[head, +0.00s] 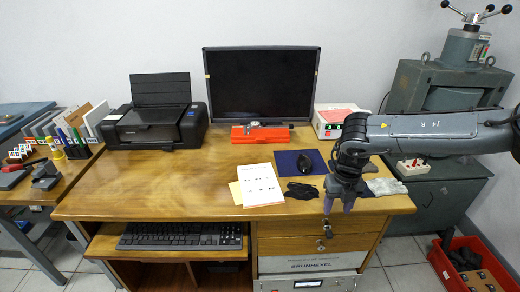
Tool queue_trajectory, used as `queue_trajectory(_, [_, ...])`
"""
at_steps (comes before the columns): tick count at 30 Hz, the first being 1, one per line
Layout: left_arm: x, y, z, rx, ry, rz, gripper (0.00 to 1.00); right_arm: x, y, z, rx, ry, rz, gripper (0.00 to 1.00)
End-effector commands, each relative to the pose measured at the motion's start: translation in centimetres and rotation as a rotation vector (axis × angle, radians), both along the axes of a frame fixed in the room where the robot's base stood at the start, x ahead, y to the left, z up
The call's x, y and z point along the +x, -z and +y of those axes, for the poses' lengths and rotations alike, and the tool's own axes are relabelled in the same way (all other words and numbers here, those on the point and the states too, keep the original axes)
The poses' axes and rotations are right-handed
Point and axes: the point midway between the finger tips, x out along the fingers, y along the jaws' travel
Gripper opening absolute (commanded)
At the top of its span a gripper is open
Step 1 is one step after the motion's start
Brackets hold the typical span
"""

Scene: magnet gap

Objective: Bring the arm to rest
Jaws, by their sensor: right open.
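My right arm (430,131) comes in from the right edge and reaches over the right part of the wooden desk. Its right gripper (338,205) points down at the desk's front right edge, above the drawers. The gripper is open and I see nothing between its fingers. The left arm and left gripper are not in the head view.
A grey machine (440,90) stands right. A red crate (465,265) sits on the floor.

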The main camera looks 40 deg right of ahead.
Motion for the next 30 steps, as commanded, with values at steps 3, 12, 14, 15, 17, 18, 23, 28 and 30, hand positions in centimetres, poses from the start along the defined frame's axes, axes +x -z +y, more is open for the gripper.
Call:
queue_trajectory(3, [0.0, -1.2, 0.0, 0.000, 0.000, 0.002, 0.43, -0.3, -0.7, 0.0, 0.015, 0.008, 0.004, 0.52])
queue_trajectory(12, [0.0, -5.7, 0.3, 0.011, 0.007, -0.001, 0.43, -5.7, 3.5, 1.5, 0.300, 0.145, 0.051, 0.52])
queue_trajectory(14, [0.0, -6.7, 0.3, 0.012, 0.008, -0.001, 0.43, -7.2, 4.8, 3.0, 0.390, 0.171, 0.061, 0.52])
queue_trajectory(15, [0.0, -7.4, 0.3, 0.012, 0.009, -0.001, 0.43, -8.1, 5.6, 4.1, 0.446, 0.188, 0.061, 0.52])
queue_trajectory(17, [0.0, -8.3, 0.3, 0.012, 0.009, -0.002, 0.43, -9.3, 6.8, 6.0, 0.522, 0.212, 0.054, 0.52])
queue_trajectory(18, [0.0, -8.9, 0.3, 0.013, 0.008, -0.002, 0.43, -10.0, 7.5, 7.2, 0.570, 0.229, 0.044, 0.52])
queue_trajectory(23, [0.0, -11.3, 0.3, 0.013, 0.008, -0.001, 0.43, -11.8, 9.5, 13.1, 0.731, 0.317, -0.022, 0.52])
queue_trajectory(28, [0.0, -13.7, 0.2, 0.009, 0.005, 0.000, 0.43, -12.2, 9.8, 20.0, 0.866, 0.459, -0.123, 0.52])
queue_trajectory(30, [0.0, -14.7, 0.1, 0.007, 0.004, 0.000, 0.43, -11.9, 9.4, 22.7, 0.911, 0.536, -0.169, 0.52])
